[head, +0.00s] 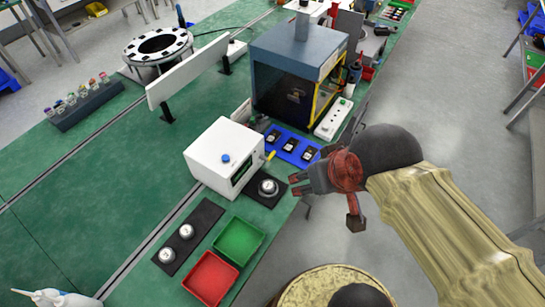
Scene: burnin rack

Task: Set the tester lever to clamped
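The tester (215,150) is a white box with a blue knob on its top, standing on the green bench. A small lever with a yellow tip (271,155) sticks out from its right side, pointing right. A round silver-topped part (268,187) sits on a dark pad in front of the tester. My gripper (294,184) is just right of this part, pointing left, with its two fingertips apart and nothing seen between them. It is below and right of the lever in the picture, apart from it.
A blue tray (274,137) with black modules lies behind the lever, beside a dark enclosure (288,85) and a white strip (334,119). A green bin (239,238), a red bin (211,277) and a dark mat (167,256) with round parts stand in front.

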